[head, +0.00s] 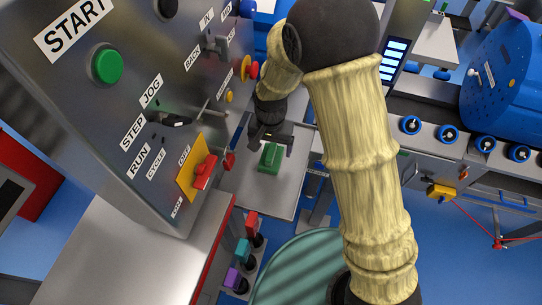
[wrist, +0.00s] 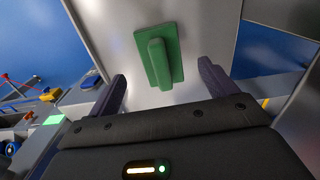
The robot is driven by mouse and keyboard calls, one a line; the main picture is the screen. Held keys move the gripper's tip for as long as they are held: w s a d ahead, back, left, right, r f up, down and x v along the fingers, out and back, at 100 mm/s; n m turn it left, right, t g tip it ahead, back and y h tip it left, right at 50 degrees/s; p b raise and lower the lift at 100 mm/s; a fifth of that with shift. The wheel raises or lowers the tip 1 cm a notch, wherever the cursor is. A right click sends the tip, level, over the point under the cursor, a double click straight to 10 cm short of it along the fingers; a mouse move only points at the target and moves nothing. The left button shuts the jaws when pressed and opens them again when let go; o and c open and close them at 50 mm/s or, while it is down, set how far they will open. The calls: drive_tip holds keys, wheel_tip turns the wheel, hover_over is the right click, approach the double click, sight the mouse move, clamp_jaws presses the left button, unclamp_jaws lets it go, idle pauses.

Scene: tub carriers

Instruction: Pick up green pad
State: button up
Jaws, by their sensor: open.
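The green pad (head: 269,158) is a flat plate with a raised grip bar on top. It lies on a grey metal plate (head: 258,193) in the head view. In the wrist view the green pad (wrist: 159,57) is ahead of the fingers, with its bar pointing roughly between them. My gripper (head: 270,146) is close to the pad, at its far side in the head view. In the wrist view my gripper (wrist: 163,87) is open, one finger on each side, with nothing between the tips. A gap to the pad shows there.
A control panel (head: 127,95) with a green start button and a red switch stands close on the left. A row of blue rollers (head: 448,132) and a blue drum (head: 505,75) are at the right. Small coloured blocks (head: 243,250) stand below the plate. The plate around the pad is bare.

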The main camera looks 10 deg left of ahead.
sight(271, 151)
drive_tip(key=shift+w+f+p, duration=0.2)
drive_tip(key=shift+f, duration=1.1)
drive_tip(key=shift+w+f+p, duration=0.15)
drive_tip(key=shift+f, duration=1.15)
drive_tip(key=c, duration=1.1)
drive_tip(key=shift+r, duration=0.15)
wheel_tip(271, 151, up, 10)
drive_tip(key=shift+f, duration=0.1)
